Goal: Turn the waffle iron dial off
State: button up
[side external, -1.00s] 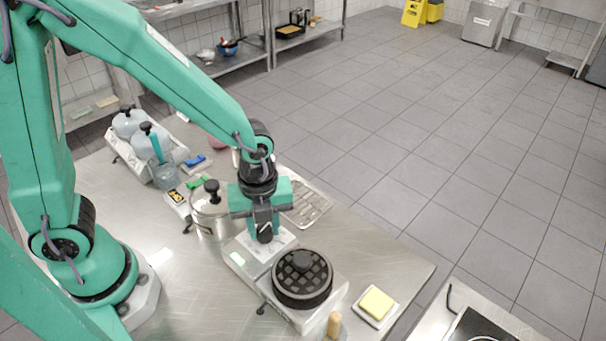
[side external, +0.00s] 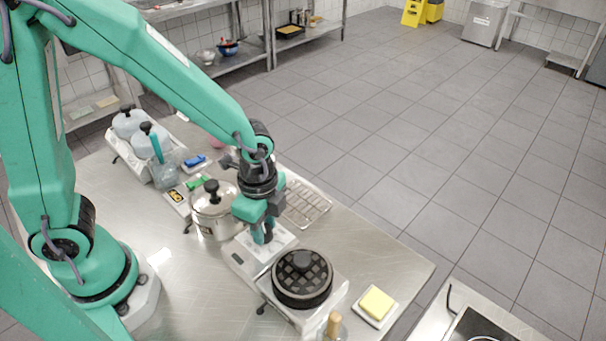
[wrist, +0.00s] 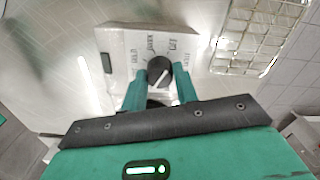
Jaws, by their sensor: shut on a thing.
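The waffle iron (side external: 330,290) stands on the steel table, with a round black grid-topped plate (side external: 302,278) on a pale body. Its control panel lies on the side toward the pot. In the wrist view the panel (wrist: 118,42) carries a round dark dial (wrist: 158,68) with a white pointer line and small printed labels, mostly too blurred to read. My gripper (side external: 263,241) points down over the panel. In the wrist view its teal fingers (wrist: 158,88) are shut on the dial, one on each side. A small indicator window (wrist: 106,63) on the panel looks dark.
A lidded steel pot (side external: 212,214) stands close beside my gripper. A wire rack (side external: 305,204) lies behind. A yellow sponge on a white dish (side external: 376,304) and a wooden-handled item (side external: 334,324) are near the front right. Bare table lies at front left.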

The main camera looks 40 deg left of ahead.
jog(key=shift+n, duration=0.6)
jog(key=o, duration=1)
jog(key=shift+c, duration=0.2)
jog(key=shift+r, duration=0.15)
jog(key=shift+r, duration=3.8)
